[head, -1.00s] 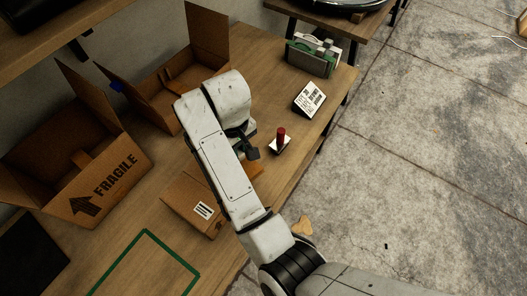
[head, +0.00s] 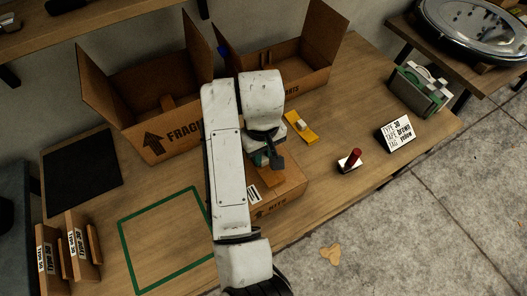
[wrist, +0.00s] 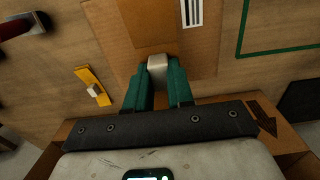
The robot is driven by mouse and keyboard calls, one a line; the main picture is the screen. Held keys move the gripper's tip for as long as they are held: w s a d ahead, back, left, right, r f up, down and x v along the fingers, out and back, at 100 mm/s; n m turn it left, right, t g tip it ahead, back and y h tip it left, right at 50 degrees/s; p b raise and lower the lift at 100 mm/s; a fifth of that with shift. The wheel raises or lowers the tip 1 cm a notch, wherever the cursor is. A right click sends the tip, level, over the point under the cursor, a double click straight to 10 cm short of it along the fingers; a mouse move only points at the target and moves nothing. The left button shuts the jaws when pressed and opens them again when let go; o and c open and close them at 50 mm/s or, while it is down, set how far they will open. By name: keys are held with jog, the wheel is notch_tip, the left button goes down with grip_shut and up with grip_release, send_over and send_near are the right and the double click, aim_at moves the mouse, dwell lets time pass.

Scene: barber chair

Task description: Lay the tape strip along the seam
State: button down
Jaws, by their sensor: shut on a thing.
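My gripper (head: 265,160) is over the small closed carton (head: 290,200) on the bench. In the wrist view its teal fingers (wrist: 158,72) are shut on a whitish block, which looks like the grip of a brown tape strip (wrist: 150,22). The strip appears flat at the carton top (wrist: 190,60); whether it touches is unclear. It also shows as an orange-brown patch in the head view. The seam itself cannot be made out under the strip and fingers. A yellow strip (head: 297,124) with a white grip lies on the bench behind the carton.
A red-handled stamp (head: 351,160) and a printed card (head: 397,133) stand to the right. Two open cartons, one marked FRAGILE (head: 160,105), stand at the back. A green outlined area (head: 128,225) at left is empty. Brown tag stands (head: 75,250) are at far left.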

jog(key=shift+f+b, duration=1.75)
jog(key=shift+f, duration=1.25)
jog(key=c, duration=0.9)
grip_release()
notch_tip(320, 180, up, 11)
jog(key=p, duration=0.3)
jog(key=shift+f, duration=0.1)
